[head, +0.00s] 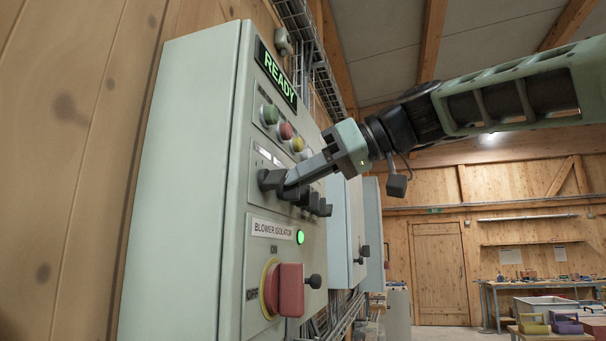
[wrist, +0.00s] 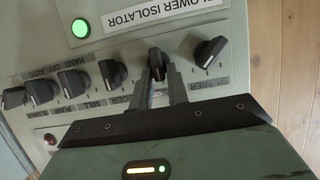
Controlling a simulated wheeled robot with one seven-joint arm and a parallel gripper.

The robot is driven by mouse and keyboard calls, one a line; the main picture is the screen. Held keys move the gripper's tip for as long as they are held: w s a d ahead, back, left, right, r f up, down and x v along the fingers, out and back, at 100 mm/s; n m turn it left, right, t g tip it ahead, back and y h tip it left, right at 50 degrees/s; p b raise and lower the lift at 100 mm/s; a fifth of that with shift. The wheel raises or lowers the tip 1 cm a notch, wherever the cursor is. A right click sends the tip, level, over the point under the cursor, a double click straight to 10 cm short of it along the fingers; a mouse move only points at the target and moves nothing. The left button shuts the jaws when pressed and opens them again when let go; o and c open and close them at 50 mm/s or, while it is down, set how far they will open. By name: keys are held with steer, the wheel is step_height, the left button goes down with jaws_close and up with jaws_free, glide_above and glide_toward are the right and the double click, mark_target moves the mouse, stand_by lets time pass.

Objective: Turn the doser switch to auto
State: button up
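A row of black rotary switches crosses the grey control cabinet (head: 192,190). In the wrist view my gripper (wrist: 160,78) has its two fingers on either side of one switch (wrist: 157,60), second from the right. That switch's label is hidden behind the gripper, so I cannot read whether it is the doser. The gap between the fingers is about as wide as the switch handle; I cannot tell whether they press on it. In the head view the gripper (head: 290,180) reaches the left part of the row, where the leftmost switch (head: 268,180) stands beside it.
Another switch (wrist: 208,50) stands close to the fingers, and one (wrist: 112,72) on the other side. Below the row are a lit green lamp (head: 300,237) and the protruding red blower isolator (head: 290,289). A display (head: 277,76) reads READY. Room right of the cabinet is open.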

jaws_close()
steer(key=shift+w+d+f+m+g+y+b, duration=0.15)
steer(key=shift+w+m+g+y, duration=0.15)
steer(key=shift+m+g, duration=0.55)
steer(key=shift+w+d+m+g+y+b, duration=0.15)
steer(key=shift+m+g+y, duration=0.25)
steer(key=shift+m, duration=0.8)
steer(key=shift+w+f+m+g+y+b, duration=0.2)
steer(key=shift+m+g+y, duration=0.3)
steer(key=shift+m, duration=0.55)
steer(key=shift+r, duration=0.1)
steer(key=shift+w, duration=0.1)
steer(key=o, duration=0.5)
jaws_free()
